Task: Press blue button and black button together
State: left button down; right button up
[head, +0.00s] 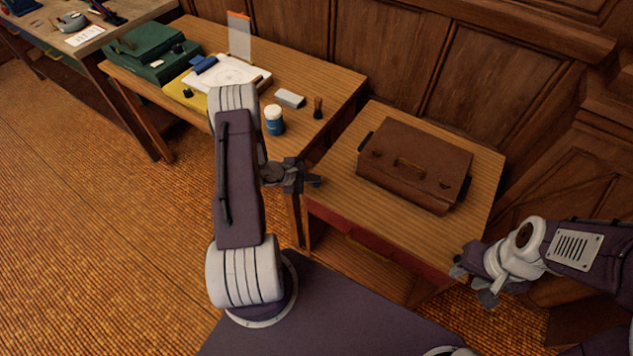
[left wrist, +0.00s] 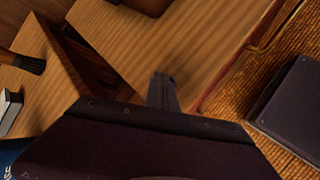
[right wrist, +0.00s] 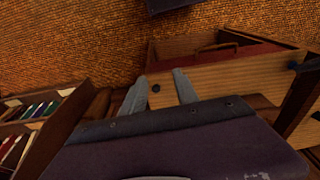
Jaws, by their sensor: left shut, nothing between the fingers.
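On the far table in the head view, a small blue piece (head: 203,64) lies by the white drawing board. A small black knob (head: 177,48) shows by the green case, and another black knob (head: 188,93) is on a yellow base. I cannot tell which of these are the buttons. My left gripper (head: 314,183) is shut and empty beside the near table's left edge, well apart from them; its closed fingers also show in the left wrist view (left wrist: 164,84). My right gripper (head: 470,279) is open and empty at the lower right, fingers apart in the right wrist view (right wrist: 157,88).
A brown briefcase (head: 413,165) lies on the near table (head: 345,210). A blue-and-white jar (head: 274,120), a pale block (head: 290,98) and a brush (head: 318,107) stand on the far table (head: 335,82). A clear upright panel (head: 239,38) stands behind the drawing board (head: 228,77).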

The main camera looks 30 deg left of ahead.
jog(key=shift+f, duration=0.25)
jog(key=shift+c, duration=0.3)
grip_shut()
dwell(1.5)
